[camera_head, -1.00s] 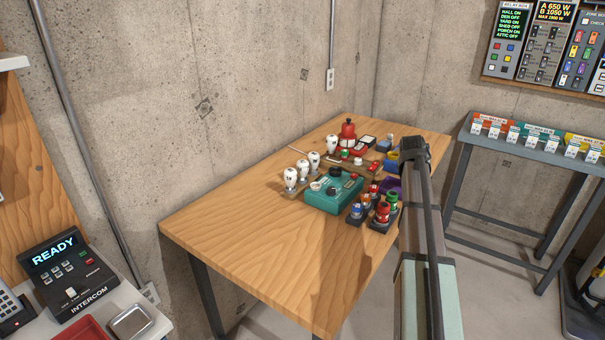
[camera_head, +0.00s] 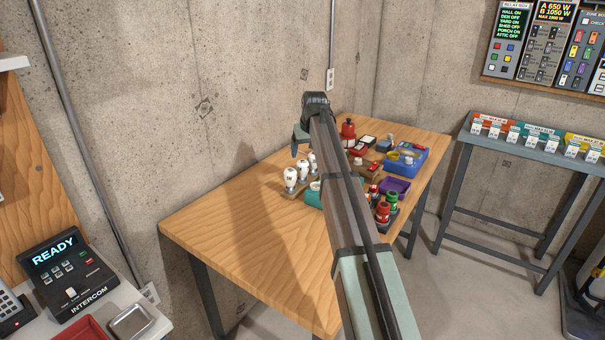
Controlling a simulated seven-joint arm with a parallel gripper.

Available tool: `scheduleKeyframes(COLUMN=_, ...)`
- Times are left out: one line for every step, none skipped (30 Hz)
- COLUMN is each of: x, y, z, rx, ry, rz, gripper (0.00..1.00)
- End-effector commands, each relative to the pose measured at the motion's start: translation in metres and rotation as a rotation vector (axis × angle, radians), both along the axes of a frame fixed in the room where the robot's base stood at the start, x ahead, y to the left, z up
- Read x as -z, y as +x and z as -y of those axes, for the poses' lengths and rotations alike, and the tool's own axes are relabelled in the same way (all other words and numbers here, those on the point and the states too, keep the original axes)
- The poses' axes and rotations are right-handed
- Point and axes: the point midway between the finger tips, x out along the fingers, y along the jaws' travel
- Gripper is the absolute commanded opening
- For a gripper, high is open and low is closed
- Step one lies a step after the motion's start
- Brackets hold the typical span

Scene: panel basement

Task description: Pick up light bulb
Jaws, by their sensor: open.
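Three white light bulbs stand upright in a row on the wooden table: a front one (camera_head: 290,178), a middle one (camera_head: 303,168) and a rear one (camera_head: 313,160). Their bases sit in a low holder. My gripper (camera_head: 297,152) is above the table, just over and behind the row in the picture, with a finger pointing down. It is open and holds nothing that I can see. The fourth bulb position near the red bottle is hidden behind my arm.
The table (camera_head: 230,225) is clear at its left and front. A teal box (camera_head: 313,196) is mostly covered by my arm. A red bottle (camera_head: 348,131), a blue tray (camera_head: 418,160), a purple bin (camera_head: 396,185) and red and green pieces (camera_head: 383,211) crowd the right side.

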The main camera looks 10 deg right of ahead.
Motion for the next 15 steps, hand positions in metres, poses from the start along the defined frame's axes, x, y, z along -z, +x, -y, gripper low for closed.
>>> scheduleKeyframes(x=0.01, y=0.004, z=0.0, rx=0.0, ry=0.0, rz=-0.002, gripper=0.79)
scheduleKeyframes(x=0.015, y=0.006, z=0.0, rx=0.0, ry=0.0, rz=-0.003, gripper=0.79)
scheduleKeyframes(x=0.022, y=0.009, z=-0.001, rx=0.0, ry=0.0, rz=-0.002, gripper=0.79)
scheduleKeyframes(x=0.026, y=0.011, z=-0.001, rx=0.0, ry=0.0, rz=-0.001, gripper=0.79)
scheduleKeyframes(x=0.03, y=0.013, z=-0.001, rx=0.0, ry=-0.001, rz=-0.001, gripper=0.79)
scheduleKeyframes(x=0.036, y=0.015, z=-0.001, rx=0.0, ry=-0.001, rz=-0.001, gripper=0.79)
scheduleKeyframes(x=0.04, y=0.017, z=-0.001, rx=0.0, ry=-0.001, rz=-0.002, gripper=0.79)
scheduleKeyframes(x=0.044, y=0.018, z=-0.001, rx=0.0, ry=-0.001, rz=-0.002, gripper=0.79)
scheduleKeyframes(x=0.048, y=0.02, z=-0.002, rx=0.0, ry=-0.001, rz=-0.001, gripper=0.79)
scheduleKeyframes(x=0.05, y=0.021, z=-0.002, rx=0.0, ry=-0.001, rz=0.0, gripper=0.79)
scheduleKeyframes(x=0.052, y=0.022, z=-0.002, rx=0.0, ry=-0.001, rz=0.001, gripper=0.79)
scheduleKeyframes(x=0.055, y=0.023, z=-0.002, rx=0.0, ry=-0.001, rz=0.001, gripper=0.79)
scheduleKeyframes(x=0.056, y=0.024, z=-0.002, rx=0.0, ry=-0.001, rz=0.001, gripper=0.79)
scheduleKeyframes(x=0.057, y=0.024, z=-0.002, rx=0.0, ry=-0.001, rz=0.001, gripper=0.79)
scheduleKeyframes(x=0.058, y=0.024, z=-0.002, rx=0.0, ry=-0.001, rz=0.0, gripper=0.79)
